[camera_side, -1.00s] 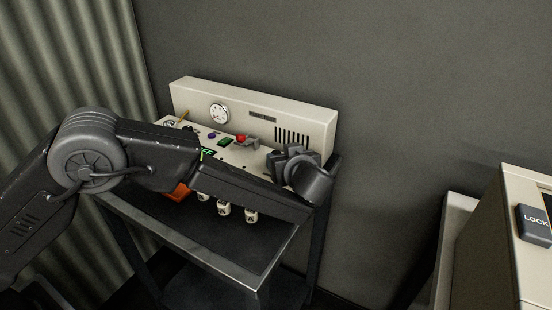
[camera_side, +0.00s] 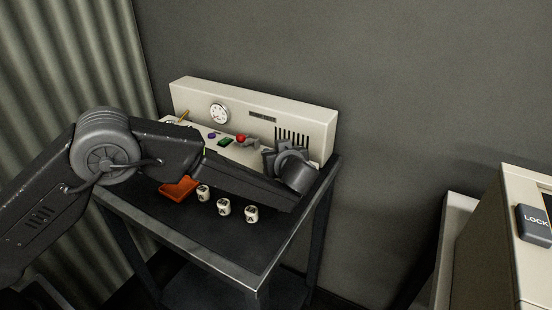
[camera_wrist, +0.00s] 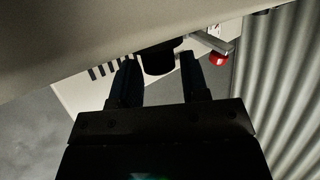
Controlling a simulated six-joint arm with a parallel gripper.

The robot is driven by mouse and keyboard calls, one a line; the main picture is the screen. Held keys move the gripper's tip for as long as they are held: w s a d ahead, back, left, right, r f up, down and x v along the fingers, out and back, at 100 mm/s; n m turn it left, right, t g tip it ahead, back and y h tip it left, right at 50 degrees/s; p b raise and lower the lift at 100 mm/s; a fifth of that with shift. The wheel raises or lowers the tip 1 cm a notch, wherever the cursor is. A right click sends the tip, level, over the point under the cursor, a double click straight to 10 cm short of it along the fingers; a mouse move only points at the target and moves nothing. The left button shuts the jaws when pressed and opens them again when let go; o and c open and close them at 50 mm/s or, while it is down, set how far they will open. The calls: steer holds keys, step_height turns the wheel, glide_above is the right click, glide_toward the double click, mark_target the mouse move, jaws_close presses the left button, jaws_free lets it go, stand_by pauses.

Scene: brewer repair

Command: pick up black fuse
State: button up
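A black round piece (camera_wrist: 159,58), which looks like the black fuse, shows in the wrist view against the pale brewer panel. My gripper (camera_wrist: 158,76) has its two dark fingers apart, one on each side of this piece. A narrow gap shows beside the piece, so I see no firm grip on it. In the side view my gripper (camera_side: 268,160) is at the right part of the brewer (camera_side: 305,118), in front of the vent slots. My wrist and forearm hide the fuse there.
A red knob (camera_side: 240,138) with a grey lever stands left of my gripper; the red knob also shows in the wrist view (camera_wrist: 217,59). A green part (camera_side: 225,142) is farther left. Several white lettered cubes and an orange tray (camera_side: 178,189) lie along the front of the dark table.

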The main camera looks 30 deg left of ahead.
steer(key=c, duration=0.6)
steer(key=shift+r, duration=0.15)
